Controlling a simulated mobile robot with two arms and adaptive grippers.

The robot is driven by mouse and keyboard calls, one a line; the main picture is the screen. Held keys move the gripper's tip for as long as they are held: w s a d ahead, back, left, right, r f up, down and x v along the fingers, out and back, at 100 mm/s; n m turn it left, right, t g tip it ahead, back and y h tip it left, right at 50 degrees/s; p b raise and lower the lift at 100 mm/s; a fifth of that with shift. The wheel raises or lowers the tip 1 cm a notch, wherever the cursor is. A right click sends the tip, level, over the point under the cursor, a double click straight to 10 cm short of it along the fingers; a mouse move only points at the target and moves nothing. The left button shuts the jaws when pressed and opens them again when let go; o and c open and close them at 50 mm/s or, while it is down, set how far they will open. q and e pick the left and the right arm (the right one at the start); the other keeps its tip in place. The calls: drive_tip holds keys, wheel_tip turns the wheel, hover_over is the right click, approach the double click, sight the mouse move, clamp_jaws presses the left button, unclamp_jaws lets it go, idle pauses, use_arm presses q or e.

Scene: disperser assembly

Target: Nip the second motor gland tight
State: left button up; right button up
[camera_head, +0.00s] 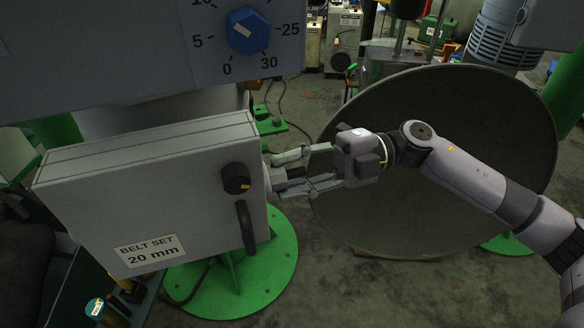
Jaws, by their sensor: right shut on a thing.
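My right gripper (277,176) reaches in from the right with its fingers pointing left. It is shut on a small pale fitting (279,179), seemingly the gland, at the right side of a grey box (150,195). The fingers hide much of the fitting, so I cannot tell how tightly it sits or which gland it is. My left gripper is not in view.
A grey panel with a blue dial (248,31) hangs over the box. A large dark disc (450,190) stands behind my right arm. A green round base (279,262) is on the floor below the box. Bare floor shows at the lower right.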

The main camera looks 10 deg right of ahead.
drive_tip(key=o, duration=1.2)
drive_tip(key=shift+c, duration=0.2)
drive_tip(key=w+d, duration=0.1)
drive_tip(key=d, duration=1.1)
drive_tip(key=shift+w, duration=0.25)
drive_tip(key=shift+f, duration=0.1)
